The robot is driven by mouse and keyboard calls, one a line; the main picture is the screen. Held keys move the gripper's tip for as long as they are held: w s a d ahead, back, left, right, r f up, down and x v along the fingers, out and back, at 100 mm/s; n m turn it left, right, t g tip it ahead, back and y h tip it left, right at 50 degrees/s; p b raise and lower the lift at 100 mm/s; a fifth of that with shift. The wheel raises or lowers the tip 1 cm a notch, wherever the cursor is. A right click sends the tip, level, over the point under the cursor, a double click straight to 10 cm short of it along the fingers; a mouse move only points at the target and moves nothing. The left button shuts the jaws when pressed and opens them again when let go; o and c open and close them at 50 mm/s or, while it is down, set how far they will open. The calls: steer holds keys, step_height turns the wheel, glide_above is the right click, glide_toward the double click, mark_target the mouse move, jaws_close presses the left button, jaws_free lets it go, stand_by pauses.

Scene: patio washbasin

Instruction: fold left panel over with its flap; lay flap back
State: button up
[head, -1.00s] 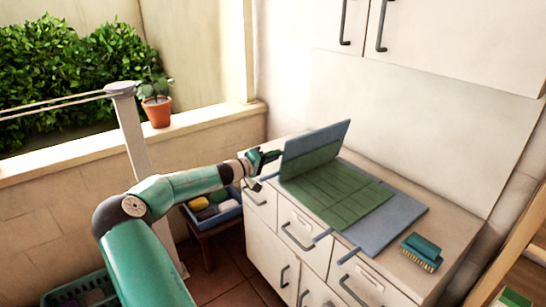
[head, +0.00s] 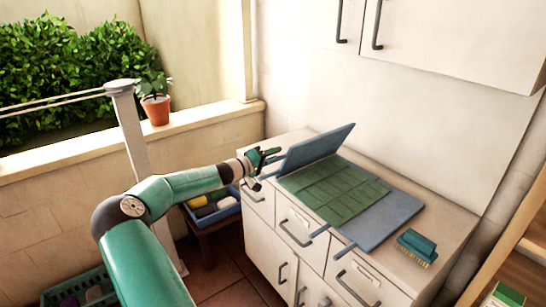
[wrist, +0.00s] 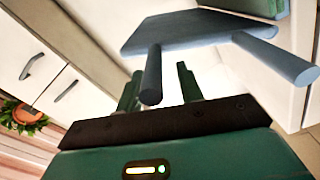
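The blue folding board (head: 388,222) lies on the counter top with a green ridged cloth (head: 338,192) spread on it. Its left panel (head: 318,146) is raised and tilted, its lower edge by the cloth's left side. Two blue pegs stick out from the panel in the wrist view. My gripper (head: 266,165) is at the left end of the raised panel. In the wrist view my gripper (wrist: 160,88) has its fingers apart, with one peg (wrist: 152,76) between them and a gap to the right finger. The panel's underside (wrist: 195,32) shows beyond.
A teal brush (head: 417,247) lies on the counter right of the board. Cabinet drawers with handles are below, wall cupboards above. A blue tray (head: 218,212) on a stool stands left of the counter. A potted plant (head: 157,108) sits on the ledge.

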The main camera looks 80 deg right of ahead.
steer(key=v, duration=1.3)
steer(key=shift+w+a, duration=0.25)
steer(key=shift+a, duration=0.05)
steer(key=shift+a, duration=0.1)
